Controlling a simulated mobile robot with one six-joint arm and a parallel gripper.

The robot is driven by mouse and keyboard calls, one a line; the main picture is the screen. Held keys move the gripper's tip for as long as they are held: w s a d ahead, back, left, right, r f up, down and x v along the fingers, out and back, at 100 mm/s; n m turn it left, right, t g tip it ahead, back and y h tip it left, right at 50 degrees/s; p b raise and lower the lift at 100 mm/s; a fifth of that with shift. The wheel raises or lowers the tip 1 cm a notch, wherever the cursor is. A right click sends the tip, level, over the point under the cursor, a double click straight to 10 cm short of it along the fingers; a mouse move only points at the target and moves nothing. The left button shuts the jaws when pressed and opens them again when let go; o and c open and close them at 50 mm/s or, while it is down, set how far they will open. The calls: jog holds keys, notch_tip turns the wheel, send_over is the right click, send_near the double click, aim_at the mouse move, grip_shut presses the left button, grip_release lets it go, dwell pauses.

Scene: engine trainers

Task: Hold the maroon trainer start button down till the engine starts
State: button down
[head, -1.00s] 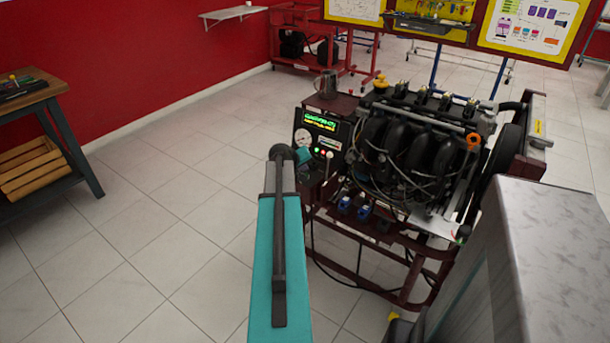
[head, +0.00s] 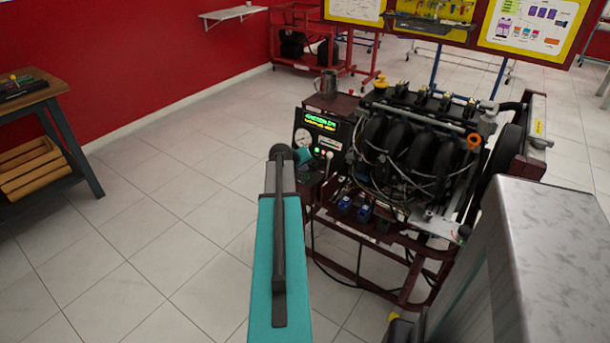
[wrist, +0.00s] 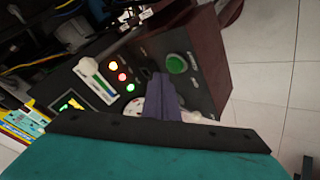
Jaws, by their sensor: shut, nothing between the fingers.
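The maroon trainer (head: 408,298) carries an engine (head: 415,150) and a black control panel (head: 336,128) with a lit display. In the wrist view the panel (wrist: 205,92) appears tilted, with a large round green button (wrist: 176,63) uncovered and small red and green lamps (wrist: 121,77). Button labels are not legible. My gripper (wrist: 160,78) is shut and empty, its fingers pointing at the panel just below and left of the green button. Contact with the panel cannot be made out. In the head view my arm hides the fingertips.
A grey metal cabinet or counter (head: 550,250) stands close on the right. A wooden-topped bench (head: 40,92) is at the left. A metal mug (head: 327,83) stands on top of the trainer. Tiled floor (head: 150,240) is free to the left.

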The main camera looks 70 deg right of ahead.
jog(key=shift+f+b, duration=0.7)
jog(key=shift+f, duration=0.25)
dwell(2.3)
jog(key=shift+r, duration=0.2)
dwell(1.5)
jog(key=shift+r+p, duration=0.45)
jog(key=shift+r, duration=0.3)
jog(key=shift+r+p, duration=1.3)
jog(key=shift+r, duration=1.25)
